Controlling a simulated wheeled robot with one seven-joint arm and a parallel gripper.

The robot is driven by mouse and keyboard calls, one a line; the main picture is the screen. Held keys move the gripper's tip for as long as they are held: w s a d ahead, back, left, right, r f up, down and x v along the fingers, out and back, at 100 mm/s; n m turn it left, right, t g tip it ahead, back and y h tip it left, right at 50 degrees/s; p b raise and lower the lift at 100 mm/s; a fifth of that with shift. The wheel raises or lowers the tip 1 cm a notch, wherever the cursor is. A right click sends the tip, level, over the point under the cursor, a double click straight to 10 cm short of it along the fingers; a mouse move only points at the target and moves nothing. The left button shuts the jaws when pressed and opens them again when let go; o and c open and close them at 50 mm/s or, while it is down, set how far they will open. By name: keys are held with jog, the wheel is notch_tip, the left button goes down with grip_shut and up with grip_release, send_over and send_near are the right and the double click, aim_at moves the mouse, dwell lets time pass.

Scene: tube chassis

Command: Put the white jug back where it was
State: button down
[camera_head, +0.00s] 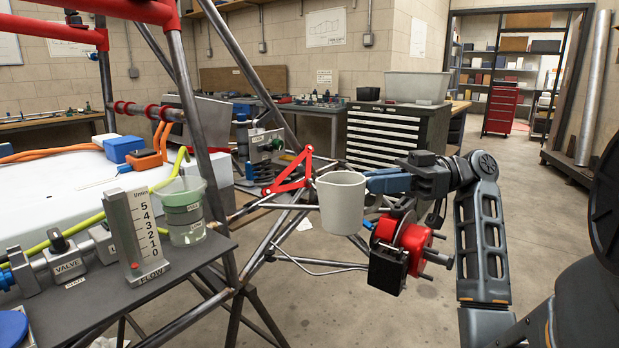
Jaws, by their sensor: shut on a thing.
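The white jug (341,203) is upright in the middle of the view, held in the air. My gripper (366,182) is at its right side, shut on it. The fingers reach the jug from the right, and their contact with it is partly hidden. Behind and below the jug are the grey tubes (283,229) of the chassis. A dark shelf (120,300) stands at the lower left, to the left of the jug, with things on it.
On the shelf stand a flow gauge (138,235), a greenish cup (184,213) and a valve (68,268). A red bracket (290,176) is just left of the jug. A red and black part (403,245) is below my gripper. A drawer cabinet (395,137) stands behind.

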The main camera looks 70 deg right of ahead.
jog(key=shift+w+a+f, duration=0.3)
jog(key=shift+w, duration=0.1)
jog(key=w+a+f+m+t+h, duration=0.1)
jog(key=w+a+f+m+h, duration=0.2)
jog(key=w+a+f, duration=1)
jog(key=w+a+f+m+t+h, duration=0.2)
jog(key=w+a+f+m+h, duration=0.2)
jog(key=w+a+f+h, duration=0.4)
jog(key=w+a+f, duration=0.6)
jog(key=a+f, duration=0.4)
jog(key=shift+a+f+m, duration=0.3)
jog(key=shift+a+f, duration=0.05)
jog(key=shift+a, duration=0.05)
jog(key=shift+d, duration=0.1)
